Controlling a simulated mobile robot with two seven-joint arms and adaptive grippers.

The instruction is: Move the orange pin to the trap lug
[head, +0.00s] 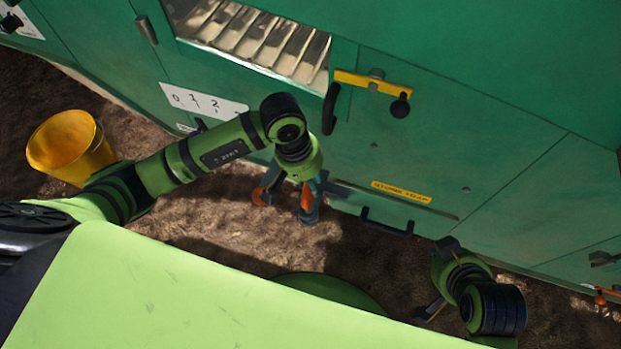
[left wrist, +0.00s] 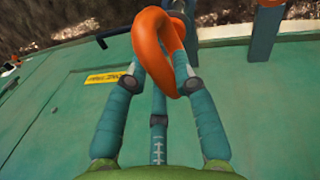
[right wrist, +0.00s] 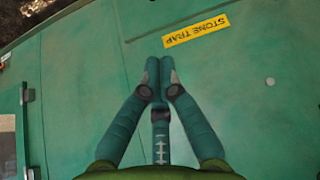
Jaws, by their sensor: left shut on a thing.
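The orange pin shows as a thick orange loop (left wrist: 153,55) in the left wrist view. My left gripper (left wrist: 160,77) is shut on it. In the head view my left gripper (head: 287,197) hangs just in front of the green machine's lower edge, with orange showing at its fingers. My right gripper (right wrist: 160,68) is shut and empty, in front of the panel with the yellow STONE TRAP label (right wrist: 196,30). I cannot tell for certain which part is the trap lug; a blue-grey bracket (left wrist: 266,33) stands just beyond the pin in the left wrist view.
The green machine (head: 500,120) fills the back, with a yellow-barred latch (head: 372,83) and a dark handle (head: 388,222). A yellow bucket (head: 72,145) stands on the brown soil at left. A small orange-red part (head: 600,297) shows at far right.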

